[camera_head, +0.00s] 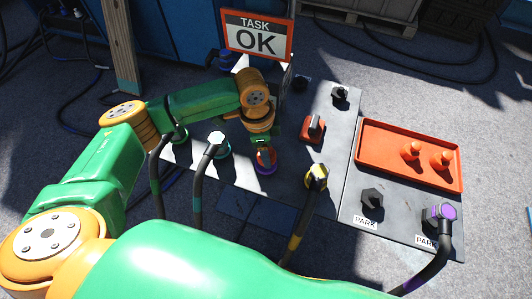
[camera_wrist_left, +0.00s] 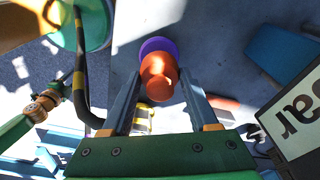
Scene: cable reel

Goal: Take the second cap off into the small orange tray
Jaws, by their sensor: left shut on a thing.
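An orange cap (camera_head: 266,155) sits at a purple ring (camera_head: 266,169) on the grey panel in the head view. My left gripper (camera_head: 264,146) points down over it and is shut on the cap. In the left wrist view the cap (camera_wrist_left: 158,78) is between the two fingers, with the purple ring (camera_wrist_left: 157,46) just behind it. I cannot tell whether the cap is still seated. The small orange tray (camera_head: 385,172) lies at the right, with two orange caps (camera_head: 411,151) (camera_head: 443,161) in its right half. My right gripper is not in view.
A red switch (camera_head: 312,129) is between the gripper and the tray. A purple-ended cable (camera_head: 440,214) and a dark PARK post (camera_head: 372,200) are below the tray. A "TASK OK" sign (camera_head: 257,36) stands behind.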

